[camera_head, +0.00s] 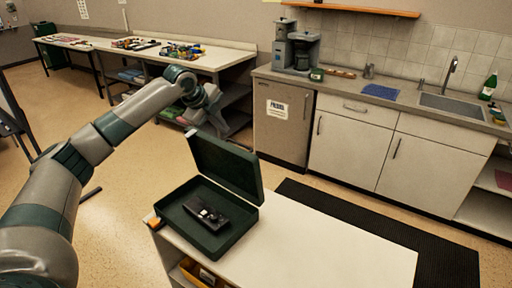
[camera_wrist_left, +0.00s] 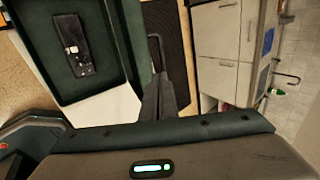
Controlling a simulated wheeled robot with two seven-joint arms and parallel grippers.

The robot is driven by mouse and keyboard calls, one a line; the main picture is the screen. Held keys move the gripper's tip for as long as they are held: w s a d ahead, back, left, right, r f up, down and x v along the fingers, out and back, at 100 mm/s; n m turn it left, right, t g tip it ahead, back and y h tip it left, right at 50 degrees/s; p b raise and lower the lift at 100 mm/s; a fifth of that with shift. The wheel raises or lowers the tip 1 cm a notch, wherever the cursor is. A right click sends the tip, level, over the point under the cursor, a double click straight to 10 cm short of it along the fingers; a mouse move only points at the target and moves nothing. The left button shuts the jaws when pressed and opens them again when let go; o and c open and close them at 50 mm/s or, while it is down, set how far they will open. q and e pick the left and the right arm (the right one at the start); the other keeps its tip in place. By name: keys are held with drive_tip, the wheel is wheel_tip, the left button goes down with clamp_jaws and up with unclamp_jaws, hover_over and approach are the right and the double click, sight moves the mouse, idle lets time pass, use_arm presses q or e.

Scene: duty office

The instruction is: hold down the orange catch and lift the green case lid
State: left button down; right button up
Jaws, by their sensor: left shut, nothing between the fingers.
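The green case (camera_head: 221,238) stands on a white-topped table, with its lid (camera_head: 226,166) raised steeply, well open. A black device (camera_head: 207,213) lies inside the case; it also shows in the left wrist view (camera_wrist_left: 72,45). The orange catch (camera_head: 155,223) shows as a small patch at the left side of the case, with nothing of mine on it. My left gripper (camera_wrist_left: 159,80) is shut and empty, beside the lid on its outer side. In the head view the hand is above and behind the lid; its fingertips are hard to make out. My right gripper is out of view.
The white table top (camera_head: 340,252) is bare right of the case. A yellow bin (camera_head: 195,272) sits on the shelf below. A black mat (camera_head: 375,237) lies before the counter cabinets. A long workbench (camera_head: 210,58) with small items stands behind my left arm.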

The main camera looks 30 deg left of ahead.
use_arm(q)
drive_tip(key=p+x, duration=0.4)
drive_tip(key=x, duration=0.5)
drive_tip(key=shift+a, duration=0.15)
drive_tip(key=shift+w+f, duration=0.3)
drive_tip(key=shift+f, duration=0.2)
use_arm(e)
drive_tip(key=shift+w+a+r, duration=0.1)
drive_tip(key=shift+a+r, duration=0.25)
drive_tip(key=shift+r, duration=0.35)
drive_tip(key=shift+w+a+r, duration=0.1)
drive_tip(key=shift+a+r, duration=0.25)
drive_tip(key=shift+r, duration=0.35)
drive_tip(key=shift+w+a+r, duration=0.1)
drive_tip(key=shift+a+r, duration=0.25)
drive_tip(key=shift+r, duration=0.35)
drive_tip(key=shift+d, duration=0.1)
